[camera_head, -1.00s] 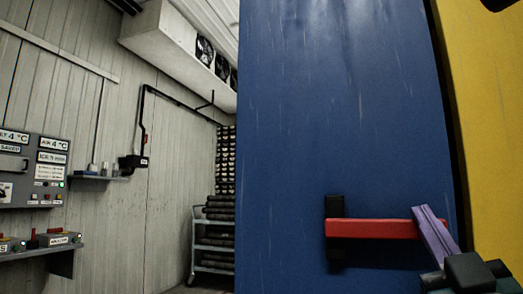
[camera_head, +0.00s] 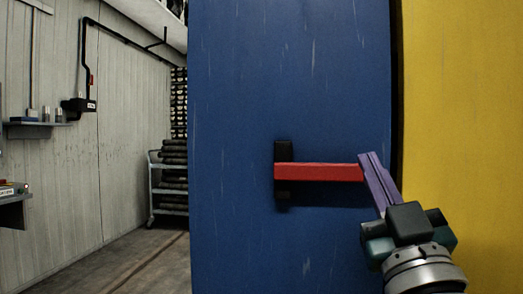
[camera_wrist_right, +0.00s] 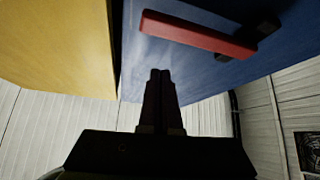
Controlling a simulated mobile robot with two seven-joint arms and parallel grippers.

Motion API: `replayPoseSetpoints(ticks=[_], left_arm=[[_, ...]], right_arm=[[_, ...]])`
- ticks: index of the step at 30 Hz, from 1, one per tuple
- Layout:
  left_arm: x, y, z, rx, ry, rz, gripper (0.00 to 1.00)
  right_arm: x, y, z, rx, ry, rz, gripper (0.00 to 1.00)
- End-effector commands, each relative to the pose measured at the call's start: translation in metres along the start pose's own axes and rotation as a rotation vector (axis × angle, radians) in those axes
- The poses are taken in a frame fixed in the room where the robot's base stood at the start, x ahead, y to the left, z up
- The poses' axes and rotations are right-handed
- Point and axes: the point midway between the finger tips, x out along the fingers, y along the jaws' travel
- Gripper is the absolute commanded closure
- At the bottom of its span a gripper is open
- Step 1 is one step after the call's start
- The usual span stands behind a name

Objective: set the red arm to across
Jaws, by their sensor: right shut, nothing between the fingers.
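The red arm (camera_head: 318,172) lies level across the blue door (camera_head: 290,90), pointing right from its black mount (camera_head: 283,170). My right gripper (camera_head: 368,158) is shut and empty, its purple fingers at the arm's right end. In the head view the fingertips overlap that end; I cannot tell whether they touch it. In the right wrist view the red arm (camera_wrist_right: 195,34) shows beyond the shut fingers (camera_wrist_right: 160,75), with a gap between them in the picture. My left gripper is not in view.
A yellow panel (camera_head: 460,110) stands right of the blue door, past a dark gap. At the left are a grey wall with a small shelf (camera_head: 38,127) and a rack of dark cylinders (camera_head: 172,180). The floor between wall and door looks clear.

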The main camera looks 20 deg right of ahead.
Motion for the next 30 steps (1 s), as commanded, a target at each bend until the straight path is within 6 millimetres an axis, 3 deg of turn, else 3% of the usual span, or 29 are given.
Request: replayPoseSetpoints(ticks=[3,9,26,30], left_arm=[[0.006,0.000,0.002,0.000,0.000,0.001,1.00],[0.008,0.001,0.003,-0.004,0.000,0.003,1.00],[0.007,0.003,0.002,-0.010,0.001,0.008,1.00],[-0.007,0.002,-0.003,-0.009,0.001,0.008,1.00]], right_arm=[[-0.023,-0.004,0.001,0.000,-0.002,-0.001,1.00],[-0.040,-0.006,-0.001,0.000,0.003,0.000,1.00],[-0.041,-0.006,-0.003,0.000,0.002,-0.001,1.00],[-0.033,-0.012,-0.004,0.017,-0.070,-0.067,1.00]])
